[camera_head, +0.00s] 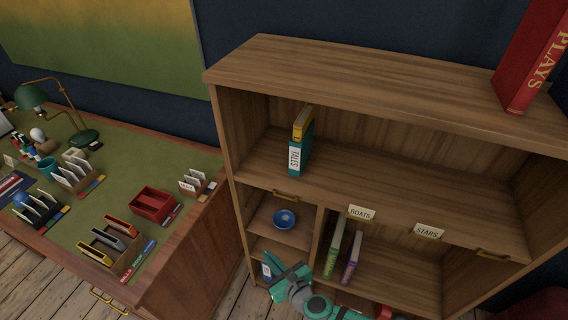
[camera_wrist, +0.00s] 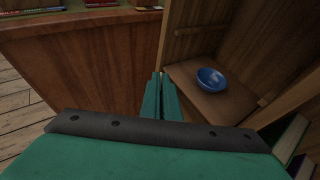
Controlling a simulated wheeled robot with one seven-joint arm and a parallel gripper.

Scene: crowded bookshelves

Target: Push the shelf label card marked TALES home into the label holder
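A white label reading TALES (camera_head: 295,159) shows on the spine of a teal book (camera_head: 306,150) on the upper shelf. I cannot make out a separate TALES card. One brass label holder (camera_head: 285,196) on the shelf edge above the blue bowl appears empty, and another brass holder (camera_head: 492,256) at the right also shows no card. My gripper (camera_wrist: 159,78) is in front of the lower left part of the bookcase, below the blue bowl in the head view. Its teal fingers are together, with nothing visible between them.
A BOATS card (camera_head: 361,213) and a STARS card (camera_head: 428,231) sit on the shelf edge. The blue bowl (camera_head: 284,219) stands in the left cubby and shows in the wrist view (camera_wrist: 211,79). The green-topped desk (camera_head: 110,205) on the left carries card racks and trays.

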